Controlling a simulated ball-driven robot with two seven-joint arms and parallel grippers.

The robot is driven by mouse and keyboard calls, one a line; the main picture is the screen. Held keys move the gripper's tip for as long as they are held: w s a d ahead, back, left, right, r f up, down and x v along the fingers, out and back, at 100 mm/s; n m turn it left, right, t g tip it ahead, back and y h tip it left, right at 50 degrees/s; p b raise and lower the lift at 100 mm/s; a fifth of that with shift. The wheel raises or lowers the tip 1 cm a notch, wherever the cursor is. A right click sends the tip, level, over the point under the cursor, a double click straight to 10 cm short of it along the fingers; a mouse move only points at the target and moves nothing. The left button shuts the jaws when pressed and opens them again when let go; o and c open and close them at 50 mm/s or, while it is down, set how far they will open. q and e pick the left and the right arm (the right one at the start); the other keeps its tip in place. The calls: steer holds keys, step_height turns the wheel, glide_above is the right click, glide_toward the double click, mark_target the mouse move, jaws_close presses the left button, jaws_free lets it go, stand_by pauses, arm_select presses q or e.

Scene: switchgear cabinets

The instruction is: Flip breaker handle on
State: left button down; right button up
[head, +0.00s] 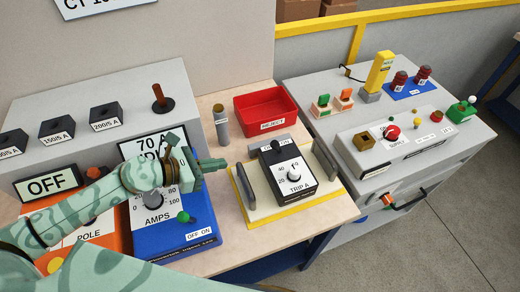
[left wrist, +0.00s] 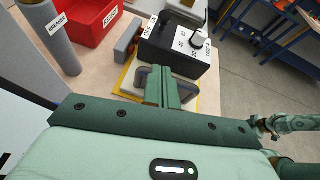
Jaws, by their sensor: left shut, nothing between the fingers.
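The breaker (head: 300,190) is a black box with a white TRIP A dial (head: 293,172) and an OFF ON label at its back edge. Its small dark handle (head: 276,146) stands near that label; its exact setting is hard to tell. The breaker sits in a cream and yellow holder (head: 251,207) between grey side plates. My left gripper (head: 222,163) is shut and empty, left of the breaker and apart from it. In the left wrist view its fingers (left wrist: 172,90) point toward the breaker (left wrist: 172,45). My right gripper (left wrist: 262,123) shows small at the right edge; its jaws are unclear.
A red REJECT bin (head: 265,112) and a grey cylinder (head: 221,125) stand behind. A blue AMPS test unit (head: 190,240) lies under my left arm, beside an OFF sign (head: 48,184).

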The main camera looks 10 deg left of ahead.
arm_select(q)
steer(key=p, duration=0.2)
glide_toward(277, 148)
steer(key=w+d+f, duration=0.2)
steer(key=w+f, duration=0.1)
steer(key=w, duration=0.1)
steer(key=shift+d+f, duration=0.3)
steer(key=shift+d, duration=0.1)
